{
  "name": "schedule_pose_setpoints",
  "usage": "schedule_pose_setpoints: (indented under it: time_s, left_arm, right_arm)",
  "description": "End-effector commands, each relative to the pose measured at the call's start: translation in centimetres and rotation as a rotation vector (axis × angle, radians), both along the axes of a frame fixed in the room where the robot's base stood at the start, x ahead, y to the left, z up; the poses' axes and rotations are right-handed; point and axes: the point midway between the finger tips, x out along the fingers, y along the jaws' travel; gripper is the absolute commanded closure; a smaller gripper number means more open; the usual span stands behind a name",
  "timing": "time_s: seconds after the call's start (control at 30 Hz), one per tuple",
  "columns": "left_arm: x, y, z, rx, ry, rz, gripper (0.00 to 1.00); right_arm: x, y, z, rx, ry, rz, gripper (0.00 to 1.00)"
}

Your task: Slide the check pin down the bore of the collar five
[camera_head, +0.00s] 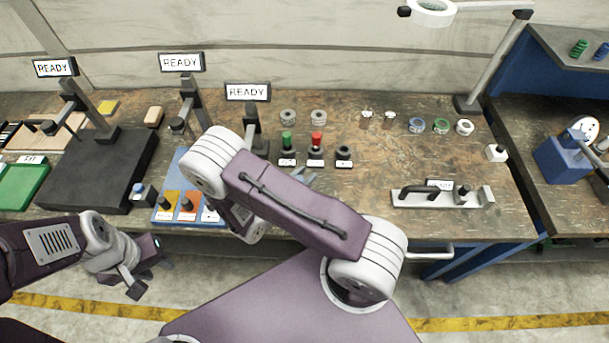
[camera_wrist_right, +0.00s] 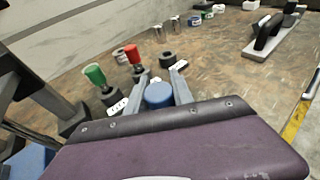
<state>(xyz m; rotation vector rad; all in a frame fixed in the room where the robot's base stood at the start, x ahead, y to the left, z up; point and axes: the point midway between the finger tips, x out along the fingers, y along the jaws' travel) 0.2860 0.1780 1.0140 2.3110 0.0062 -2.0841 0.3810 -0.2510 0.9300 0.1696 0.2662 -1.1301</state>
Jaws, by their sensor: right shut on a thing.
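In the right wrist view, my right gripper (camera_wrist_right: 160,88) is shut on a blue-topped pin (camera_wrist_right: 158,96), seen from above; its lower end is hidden. In the head view this gripper (camera_head: 303,180) is mostly hidden behind my right arm. A black collar with an open bore (camera_head: 344,153) stands on the bench; it also shows just beyond the fingertips in the wrist view (camera_wrist_right: 168,60). Beside it, a red-topped pin (camera_head: 316,140) and a green-topped pin (camera_head: 287,140) stand upright in black collars. I cannot tell which collar is five. My left gripper (camera_head: 143,266) is open and empty before the bench.
Dark stands carry READY signs (camera_head: 248,92). A grey fixture with a black handle (camera_head: 425,198) lies at right. Several small rings (camera_head: 441,126) stand behind it.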

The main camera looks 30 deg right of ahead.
Motion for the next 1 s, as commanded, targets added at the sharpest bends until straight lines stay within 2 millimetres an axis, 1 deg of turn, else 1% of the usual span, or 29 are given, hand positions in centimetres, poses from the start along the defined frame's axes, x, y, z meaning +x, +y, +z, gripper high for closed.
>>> schedule_pose_setpoints:
  time_s: [0.77, 0.8, 0.83, 0.87, 1.0]
  left_arm:
    - [0.0, 0.0, -1.8, 0.000, 0.000, 0.000, 0.64]
    - [0.0, 0.0, -1.6, 0.000, 0.000, 0.000, 0.64]
    - [0.0, 0.0, -1.6, 0.000, 0.000, 0.000, 0.64]
    - [0.0, 0.0, -1.6, 0.000, 0.000, 0.000, 0.64]
    - [0.0, 0.0, -1.6, 0.000, 0.000, 0.000, 0.64]
  right_arm:
    - [0.0, 0.0, -2.0, -0.001, 0.000, 0.000, 1.00]
    - [0.0, 0.0, -1.9, -0.001, 0.000, 0.000, 0.61]
    - [0.0, 0.0, -1.9, -0.001, 0.000, 0.000, 0.52]
    - [0.0, 0.0, -1.9, -0.001, 0.000, 0.000, 0.46]
    - [0.0, 0.0, -1.9, 0.000, 0.000, 0.000, 0.46]
